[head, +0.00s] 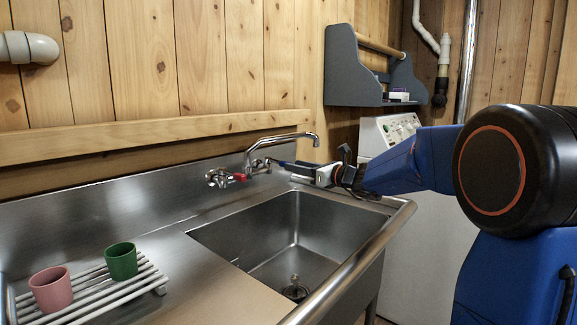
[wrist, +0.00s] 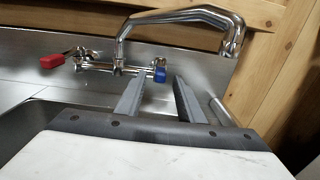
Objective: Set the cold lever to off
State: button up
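The cold lever with a blue grip (wrist: 160,74) is at the right end of the chrome wall faucet (wrist: 118,67) in the wrist view. My gripper (wrist: 160,82) is open, its two grey fingers apart and pointing at the faucet. The blue grip appears between the fingertips; I cannot tell whether they touch it. In the head view my gripper (head: 288,165) is at the faucet's right side, and the cold lever is hard to make out there. The hot lever with a red grip (wrist: 52,61) is at the faucet's left end, also seen in the head view (head: 238,177).
The curved spout (head: 283,138) arches above the fingers. The steel sink basin (head: 290,235) lies below and looks empty. A rack (head: 150,272) with a pink cup (head: 51,289) and a green cup (head: 121,261) stands left. A grey shelf (head: 340,70) hangs behind.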

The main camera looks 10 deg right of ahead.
jog(key=v, duration=1.1)
jog(key=shift+s, duration=0.15)
jog(key=shift+d, duration=0.2)
